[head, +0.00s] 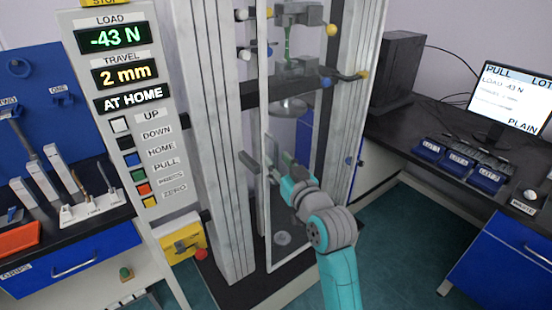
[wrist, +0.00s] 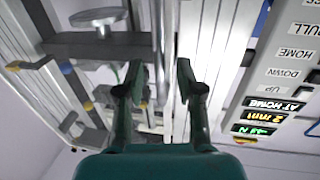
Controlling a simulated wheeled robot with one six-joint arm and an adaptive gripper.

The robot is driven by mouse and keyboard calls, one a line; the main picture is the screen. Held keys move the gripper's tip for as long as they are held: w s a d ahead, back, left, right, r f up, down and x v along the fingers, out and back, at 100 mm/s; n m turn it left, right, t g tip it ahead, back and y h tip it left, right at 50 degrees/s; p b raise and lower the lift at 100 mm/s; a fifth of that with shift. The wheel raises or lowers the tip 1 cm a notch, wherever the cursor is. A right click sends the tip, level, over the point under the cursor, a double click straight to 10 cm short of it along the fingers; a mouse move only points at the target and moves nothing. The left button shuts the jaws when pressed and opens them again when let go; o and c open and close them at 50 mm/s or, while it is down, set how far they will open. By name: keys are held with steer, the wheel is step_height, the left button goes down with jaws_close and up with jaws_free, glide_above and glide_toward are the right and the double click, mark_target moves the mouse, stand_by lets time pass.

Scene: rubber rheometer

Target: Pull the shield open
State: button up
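The shield is a clear upright panel with a pale frame (head: 264,120), standing across the front of the test machine; it looks closed. A short grey bar, apparently its handle, (head: 249,163) shows at the frame's left edge. My gripper (head: 280,168) is in front of the shield at about handle height. In the wrist view my gripper (wrist: 160,78) is open, its two dark green fingers apart. A pale narrow bar (wrist: 159,40) lies between the fingertips in that picture; whether they touch it I cannot tell.
The control panel (head: 130,130) reads -43 N, 2 mm and AT HOME. A yellow box with a red knob (head: 183,241) is low at left. Benches stand on both sides, the right one with blue bins (head: 458,160) and a monitor (head: 512,100).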

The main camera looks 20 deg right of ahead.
steer(key=shift+w+a, duration=0.15)
steer(key=shift+w, duration=0.9)
jaws_close()
